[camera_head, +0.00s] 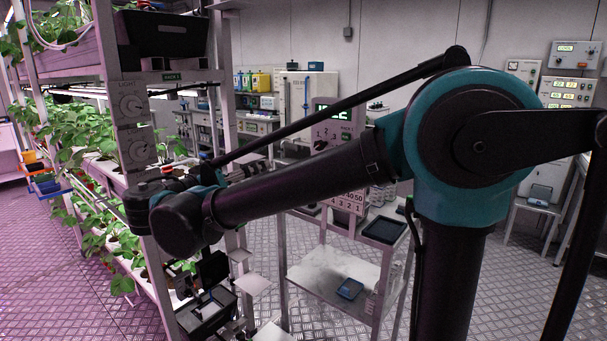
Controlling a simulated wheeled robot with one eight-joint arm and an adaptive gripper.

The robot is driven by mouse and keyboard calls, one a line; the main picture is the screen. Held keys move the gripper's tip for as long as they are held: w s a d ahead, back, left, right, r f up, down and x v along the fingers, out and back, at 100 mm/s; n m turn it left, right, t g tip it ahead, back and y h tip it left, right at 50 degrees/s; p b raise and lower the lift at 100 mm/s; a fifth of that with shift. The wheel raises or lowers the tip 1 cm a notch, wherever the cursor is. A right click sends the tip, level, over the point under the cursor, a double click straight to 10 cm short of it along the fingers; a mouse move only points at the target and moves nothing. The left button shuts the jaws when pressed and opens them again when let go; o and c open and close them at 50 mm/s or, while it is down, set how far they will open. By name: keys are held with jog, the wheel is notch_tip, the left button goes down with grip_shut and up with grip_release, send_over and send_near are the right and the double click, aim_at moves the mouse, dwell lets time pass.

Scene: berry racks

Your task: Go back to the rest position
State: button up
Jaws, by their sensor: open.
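My arm reaches from the right of the head view toward the left, with its dark wrist near the front post of the plant rack (110,90). No held object shows. In the picture, the wrist overlaps the post just below its dial panel (132,120); I cannot tell how much space lies between them.
Strawberry plants (95,130) fill the rack's shelves at left. A white cart (332,277) with a small blue device (350,289) stands behind my arm. Instrument benches line the back wall. Patterned metal floor (500,300) is open at the right.

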jog(key=w+d+f+n+g+y, duration=0.3)
jog(key=d+f+g, duration=0.5)
jog(key=d+f, duration=1.3)
jog(key=s+d+f+g+y, duration=0.1)
jog(key=s+d+f+y, duration=0.3)
jog(key=f, duration=0.4)
jog(key=s+d+f+g+y, duration=0.1)
jog(key=s+d+f+y, duration=0.3)
jog(key=s+d+f, duration=0.2)
notch_tip(320, 180, down, 3)
jog(key=s, duration=0.2)
jog(key=shift+s+m, duration=0.3)
jog(key=shift+m, duration=0.1)
